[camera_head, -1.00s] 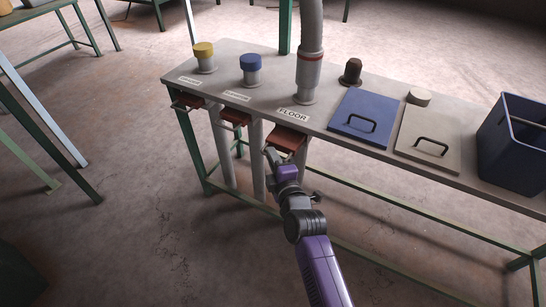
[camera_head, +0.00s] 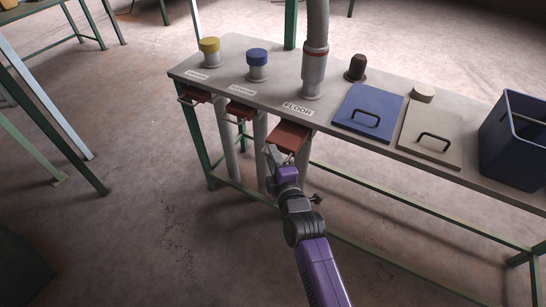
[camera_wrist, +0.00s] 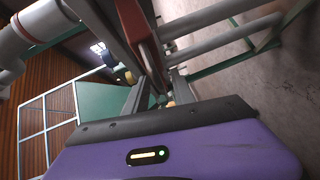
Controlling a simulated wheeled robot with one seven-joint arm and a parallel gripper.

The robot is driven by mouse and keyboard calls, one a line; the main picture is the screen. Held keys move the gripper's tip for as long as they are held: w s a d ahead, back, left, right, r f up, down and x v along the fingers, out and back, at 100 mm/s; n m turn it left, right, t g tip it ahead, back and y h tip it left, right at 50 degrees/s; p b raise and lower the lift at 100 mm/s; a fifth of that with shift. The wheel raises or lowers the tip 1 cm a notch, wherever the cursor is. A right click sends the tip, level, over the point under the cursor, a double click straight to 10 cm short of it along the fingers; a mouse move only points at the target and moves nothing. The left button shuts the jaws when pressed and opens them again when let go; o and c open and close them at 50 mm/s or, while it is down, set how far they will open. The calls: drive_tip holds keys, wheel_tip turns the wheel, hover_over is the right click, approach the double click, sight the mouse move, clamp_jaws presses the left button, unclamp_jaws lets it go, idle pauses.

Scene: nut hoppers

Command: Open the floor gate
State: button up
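The floor gate (camera_head: 291,136) is a red-brown slide under the bench's front edge, below the FLOOR label (camera_head: 298,109). It stands out from the edge, further than the two other gates. My gripper (camera_head: 271,156) is at the gate's front, at the level of its thin handle. In the wrist view the gate's red plate (camera_wrist: 137,28) runs just above my gripper (camera_wrist: 161,100).
Two more red gates (camera_head: 241,111) (camera_head: 194,94) sit to the left. Grey pipes go down below the bench. A blue lid (camera_head: 367,112), a beige lid (camera_head: 430,133) and a blue bin (camera_head: 513,143) are on the bench top (camera_head: 228,66). The floor in front is clear.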

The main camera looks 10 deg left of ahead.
drive_tip(key=v, duration=0.7)
drive_tip(key=shift+s, duration=0.3)
drive_tip(key=shift+d, duration=0.15)
drive_tip(key=s+d+r+m+t+p, duration=0.2)
drive_tip(key=s+d+r+m, duration=0.3)
drive_tip(key=r+m, duration=0.3)
drive_tip(key=s+d+r+m+h+p, duration=0.2)
drive_tip(key=s+d, duration=0.4)
drive_tip(key=s, duration=0.6)
drive_tip(key=s+d+r+m+g+h+p, duration=0.1)
drive_tip(key=s+d+r+m+h+p, duration=0.1)
drive_tip(key=s+d+m, duration=0.5)
drive_tip(key=s+d+r+m+g+h+p, duration=0.1)
drive_tip(key=s+d+r+m+h+p, duration=0.2)
drive_tip(key=s, duration=1.5)
drive_tip(key=d+r+m, duration=0.1)
drive_tip(key=d+r, duration=0.2)
drive_tip(key=d, duration=0.1)
drive_tip(key=shift+m+p, duration=0.3)
drive_tip(key=shift+p, duration=0.05)
drive_tip(key=shift+d, duration=0.15)
